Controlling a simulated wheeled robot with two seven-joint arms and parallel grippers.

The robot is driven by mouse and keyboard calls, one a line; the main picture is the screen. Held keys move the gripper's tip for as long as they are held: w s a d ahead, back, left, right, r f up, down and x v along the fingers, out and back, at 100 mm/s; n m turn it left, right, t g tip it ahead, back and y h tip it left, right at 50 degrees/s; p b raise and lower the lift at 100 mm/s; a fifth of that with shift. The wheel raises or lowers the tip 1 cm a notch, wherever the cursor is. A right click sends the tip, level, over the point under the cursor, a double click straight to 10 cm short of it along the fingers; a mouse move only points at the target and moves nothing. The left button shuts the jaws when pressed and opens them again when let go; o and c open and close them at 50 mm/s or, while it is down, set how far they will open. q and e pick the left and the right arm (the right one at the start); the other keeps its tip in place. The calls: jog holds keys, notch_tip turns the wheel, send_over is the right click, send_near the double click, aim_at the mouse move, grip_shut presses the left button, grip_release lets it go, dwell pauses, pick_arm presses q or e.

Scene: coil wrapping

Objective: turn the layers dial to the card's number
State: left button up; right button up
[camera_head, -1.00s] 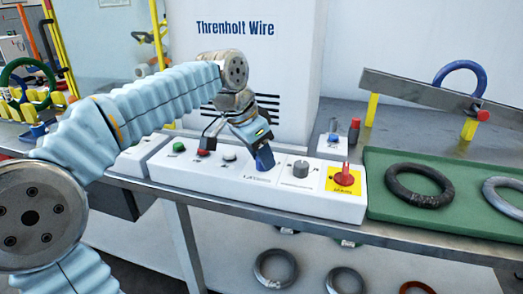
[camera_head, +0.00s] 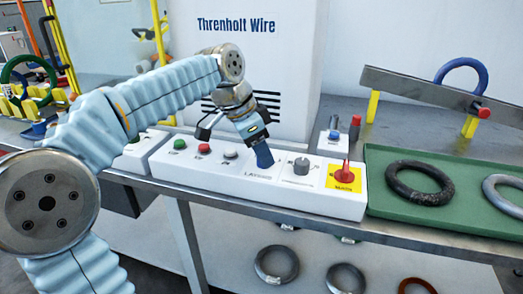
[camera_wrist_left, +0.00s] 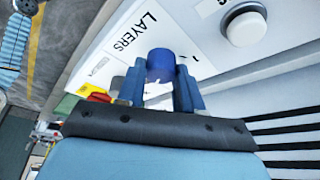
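The layers dial (camera_wrist_left: 160,66) is a dark blue knob on the white control panel (camera_head: 215,176), beside the printed word LAYERS. My left gripper (camera_head: 264,157) points down at it, and in the head view the fingers largely hide the dial. In the left wrist view the blue fingers of my left gripper (camera_wrist_left: 163,92) stand on both sides of the dial, close against it. The dial's setting is hidden. I cannot make out a card with a readable number. My right gripper is not in view.
On the panel, green (camera_head: 180,144), red (camera_head: 204,148) and white (camera_head: 231,153) buttons lie left of the dial. A grey knob (camera_head: 301,166) and a red switch on a yellow plate (camera_head: 345,174) lie right. A green tray (camera_head: 385,207) holds a dark coil (camera_head: 419,184).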

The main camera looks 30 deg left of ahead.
pick_arm(q)
jog(key=o, duration=0.4)
jog(key=v, duration=1.4)
jog(key=shift+w+d, duration=0.1)
